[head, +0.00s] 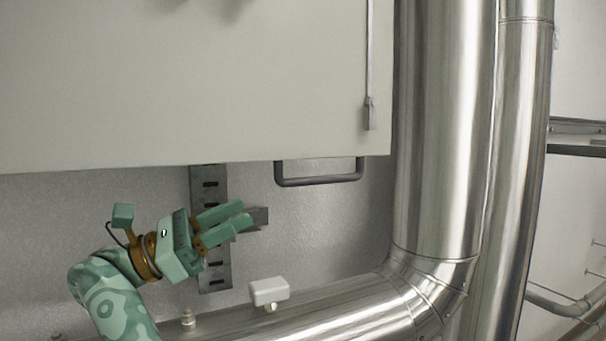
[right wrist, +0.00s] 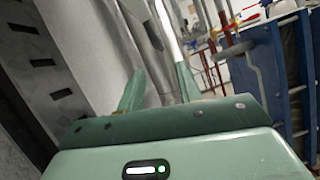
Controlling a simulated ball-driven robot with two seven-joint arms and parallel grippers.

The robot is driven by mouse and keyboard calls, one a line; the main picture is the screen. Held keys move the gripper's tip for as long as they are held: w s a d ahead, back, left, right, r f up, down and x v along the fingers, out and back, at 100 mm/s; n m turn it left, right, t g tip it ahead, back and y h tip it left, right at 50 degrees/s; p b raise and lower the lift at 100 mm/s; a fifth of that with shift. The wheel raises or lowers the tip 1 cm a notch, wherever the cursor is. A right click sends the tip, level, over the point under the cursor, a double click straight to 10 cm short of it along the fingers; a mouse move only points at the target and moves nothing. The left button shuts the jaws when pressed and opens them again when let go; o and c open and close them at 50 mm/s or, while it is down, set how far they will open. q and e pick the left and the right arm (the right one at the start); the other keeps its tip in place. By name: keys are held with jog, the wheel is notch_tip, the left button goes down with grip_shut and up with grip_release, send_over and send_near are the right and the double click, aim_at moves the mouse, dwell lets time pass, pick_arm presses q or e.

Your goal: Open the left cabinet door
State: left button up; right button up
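A large pale cabinet (head: 200,90) fills the upper left of the head view. I cannot tell its left door apart from the rest of its face. A thin vertical rod with a small grey end piece (head: 370,113) runs down near its right edge. My right gripper (head: 245,216) is below the cabinet's lower edge, in front of a slotted metal upright. Its two green fingers are apart with nothing between them, as the right wrist view (right wrist: 160,88) also shows. It does not touch the cabinet. My left gripper is not in view.
A dark U-shaped bar (head: 320,181) hangs under the cabinet's edge. The slotted upright (head: 214,275) is close behind my right gripper. Thick metal pipes (head: 440,130) stand at the right and run along the bottom. A white box-like fitting (head: 268,291) sits on the lower pipe.

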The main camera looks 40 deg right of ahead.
aim_at(307, 177)
jog(key=x, duration=1.3)
jog(key=shift+d+p, duration=0.1)
jog(key=shift+p, duration=0.2)
grip_shut()
